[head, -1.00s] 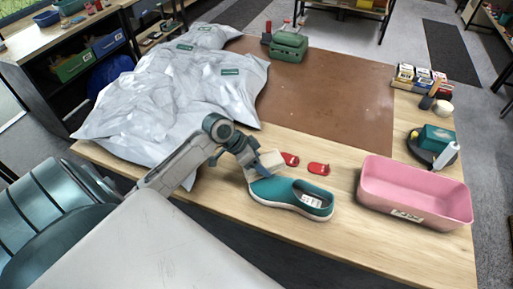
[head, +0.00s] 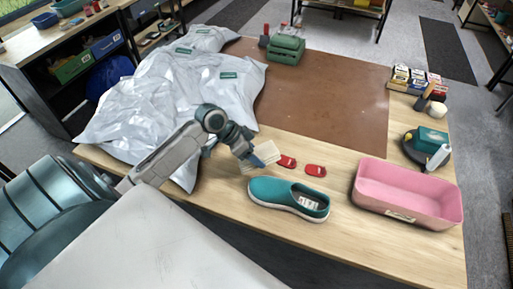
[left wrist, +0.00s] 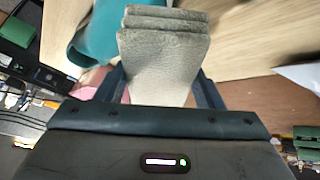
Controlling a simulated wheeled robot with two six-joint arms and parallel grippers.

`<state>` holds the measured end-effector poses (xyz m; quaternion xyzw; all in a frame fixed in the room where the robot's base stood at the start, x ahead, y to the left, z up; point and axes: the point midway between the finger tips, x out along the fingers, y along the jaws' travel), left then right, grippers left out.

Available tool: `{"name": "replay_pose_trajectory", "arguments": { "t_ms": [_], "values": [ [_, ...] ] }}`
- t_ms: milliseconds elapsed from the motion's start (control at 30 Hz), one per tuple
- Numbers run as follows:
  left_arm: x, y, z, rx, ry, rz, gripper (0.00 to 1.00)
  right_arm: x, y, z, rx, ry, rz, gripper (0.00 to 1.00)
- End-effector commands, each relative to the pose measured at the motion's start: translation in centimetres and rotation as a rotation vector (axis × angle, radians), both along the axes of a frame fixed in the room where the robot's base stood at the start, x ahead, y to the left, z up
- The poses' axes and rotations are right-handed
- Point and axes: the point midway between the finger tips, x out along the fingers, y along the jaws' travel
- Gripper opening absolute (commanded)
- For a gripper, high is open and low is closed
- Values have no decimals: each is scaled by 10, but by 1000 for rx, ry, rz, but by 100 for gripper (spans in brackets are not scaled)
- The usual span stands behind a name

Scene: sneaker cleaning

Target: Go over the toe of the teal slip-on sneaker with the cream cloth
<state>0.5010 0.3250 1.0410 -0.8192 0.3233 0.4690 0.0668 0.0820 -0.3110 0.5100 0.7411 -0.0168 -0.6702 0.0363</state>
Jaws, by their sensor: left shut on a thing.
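The teal slip-on sneaker (head: 280,194) with a white sole stands upright near the front edge of the table, its toe to the left and its opening to the right. My left gripper (head: 257,162) is shut on the folded cream cloth (head: 263,154) and holds it just behind and above the toe, apart from the shoe as far as I can see. In the left wrist view the cloth (left wrist: 165,50) sits between the fingers, and part of the teal sneaker (left wrist: 97,40) shows beside it. My right gripper is not in view.
Two small red items (head: 315,170) lie behind the sneaker. A pink bin (head: 408,190) stands to its right. Grey plastic bags (head: 160,95) cover the table's left side.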

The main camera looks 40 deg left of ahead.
Motion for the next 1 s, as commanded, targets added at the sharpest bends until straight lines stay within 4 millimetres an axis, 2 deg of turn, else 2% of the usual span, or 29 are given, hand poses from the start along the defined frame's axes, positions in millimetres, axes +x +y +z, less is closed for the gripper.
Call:
{"name": "replay_pose_trajectory", "arguments": {
  "t_ms": [100,467,800,1000],
  "values": [
    [0,2,9,0,0,-1,43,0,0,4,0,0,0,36],
    [0,3,11,0,-1,-1,43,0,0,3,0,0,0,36],
    [-2,10,36,1,-1,-1,43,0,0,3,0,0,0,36],
    [-2,10,37,-1,-1,-1,43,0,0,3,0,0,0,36]
  ]
}}
